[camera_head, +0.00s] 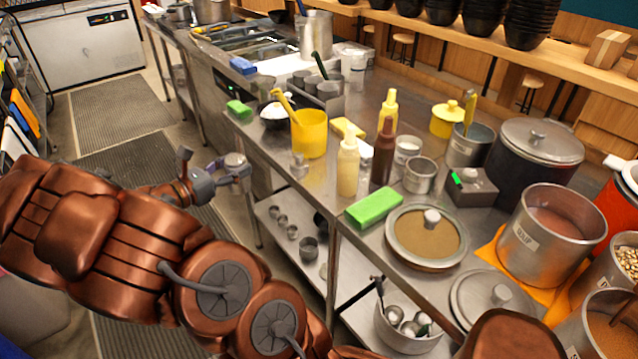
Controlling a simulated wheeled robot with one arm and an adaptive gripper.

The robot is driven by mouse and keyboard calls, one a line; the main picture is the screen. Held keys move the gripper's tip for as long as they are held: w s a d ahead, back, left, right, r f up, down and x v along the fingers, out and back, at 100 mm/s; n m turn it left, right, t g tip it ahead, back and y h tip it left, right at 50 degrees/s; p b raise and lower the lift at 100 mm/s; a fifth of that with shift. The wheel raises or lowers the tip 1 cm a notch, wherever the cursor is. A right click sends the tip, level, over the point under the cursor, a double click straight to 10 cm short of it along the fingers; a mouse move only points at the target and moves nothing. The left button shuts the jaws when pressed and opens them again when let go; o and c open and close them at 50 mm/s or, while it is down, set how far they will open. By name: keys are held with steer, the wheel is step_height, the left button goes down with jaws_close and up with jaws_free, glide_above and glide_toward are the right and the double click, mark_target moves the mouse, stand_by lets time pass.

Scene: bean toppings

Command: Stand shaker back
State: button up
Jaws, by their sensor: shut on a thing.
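My gripper (234,173) is left of the counter's near edge, over the aisle. It is shut on a small grey metal thing (236,159) that looks like a shaker. The thing is small in the picture and partly covered by the fingers, so its tilt is hard to tell.
The steel counter (325,180) holds a yellow container (309,134), a cream bottle (348,166), a brown bottle (383,153), a green sponge (374,208) and several pots. A lower shelf (285,210) carries small cups.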

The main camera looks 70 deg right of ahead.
steer(key=s+d+f+m+g+y+b, duration=0.1)
steer(key=s+d+m+g+y, duration=0.15)
steer(key=s, duration=0.45)
steer(key=s+d+f+m+g+y+b, duration=0.1)
steer(key=s+d+m+g+b, duration=0.15)
steer(key=s, duration=0.55)
steer(key=shift+g, duration=0.4)
steer(key=shift+w+d+f+p, duration=0.2)
steer(key=shift+d+f+p, duration=0.6)
steer(key=shift+d, duration=1.95)
steer(key=shift+w+d+f+p, duration=0.2)
steer(key=shift+d+f+p, duration=0.55)
steer(key=shift+d, duration=2)
steer(key=shift+w+d+f+p, duration=0.2)
steer(key=shift+d+f+p, duration=0.6)
steer(key=shift+d, duration=1.95)
steer(key=shift+f, duration=0.3)
steer(key=o, duration=0.9)
steer(key=shift+r, duration=0.25)
steer(key=b+v, duration=0.2)
steer(key=v, duration=1)
steer(key=shift+f, duration=0.2)
